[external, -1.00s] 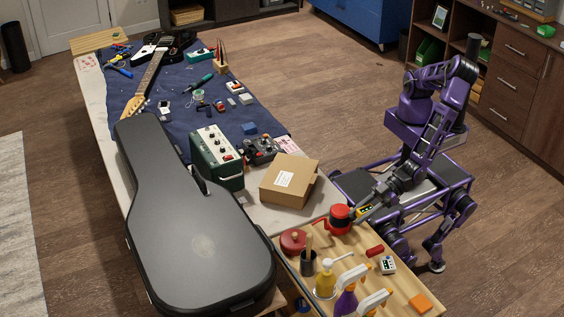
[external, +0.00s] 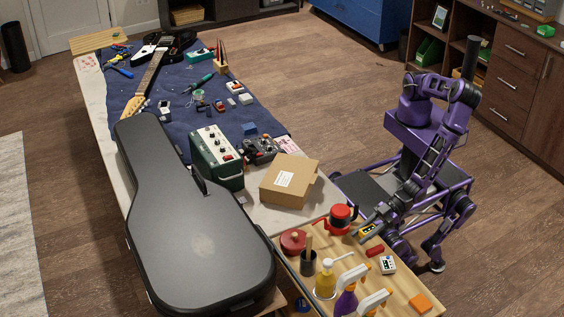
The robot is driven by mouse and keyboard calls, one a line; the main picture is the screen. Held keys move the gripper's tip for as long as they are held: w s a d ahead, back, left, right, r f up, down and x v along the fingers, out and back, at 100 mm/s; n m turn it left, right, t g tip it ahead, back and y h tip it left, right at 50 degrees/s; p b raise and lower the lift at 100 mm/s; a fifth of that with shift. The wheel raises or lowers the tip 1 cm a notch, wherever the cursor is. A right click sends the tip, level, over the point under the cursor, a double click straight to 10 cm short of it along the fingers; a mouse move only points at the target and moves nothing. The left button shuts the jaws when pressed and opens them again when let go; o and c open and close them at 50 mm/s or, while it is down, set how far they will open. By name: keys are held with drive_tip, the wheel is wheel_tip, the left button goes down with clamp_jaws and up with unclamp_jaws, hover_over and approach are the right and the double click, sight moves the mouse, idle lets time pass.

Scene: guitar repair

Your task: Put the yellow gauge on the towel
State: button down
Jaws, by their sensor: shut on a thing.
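The yellow gauge (external: 367,230), a small yellow block with a dark face, is at the tip of my gripper (external: 371,225). My gripper is shut on it, at the right edge of the wooden board. Whether the gauge is clear of the board is hard to tell at this size. The dark blue cloth (external: 178,122), the only towel-like thing in view, lies over the far part of the long table, well away from my gripper. Tools, a guitar and small parts lie on it.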

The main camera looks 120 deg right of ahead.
drive_tip(key=shift+f, duration=1.5)
drive_tip(key=shift+f+b, duration=0.3)
drive_tip(key=shift+b, duration=0.15)
drive_tip(key=c, duration=0.5)
unclamp_jaws()
drive_tip(key=shift+r, duration=0.1)
drive_tip(key=shift+p, duration=0.3)
drive_tip(key=shift+s+r, duration=0.15)
drive_tip(key=shift+s, duration=0.1)
drive_tip(key=v, duration=0.8)
drive_tip(key=p+v, duration=0.1)
drive_tip(key=v, duration=0.7)
drive_tip(key=shift+a, duration=0.25)
drive_tip(key=shift+s+p, duration=0.3)
drive_tip(key=shift+s, duration=0.2)
drive_tip(key=shift+c, duration=1.3)
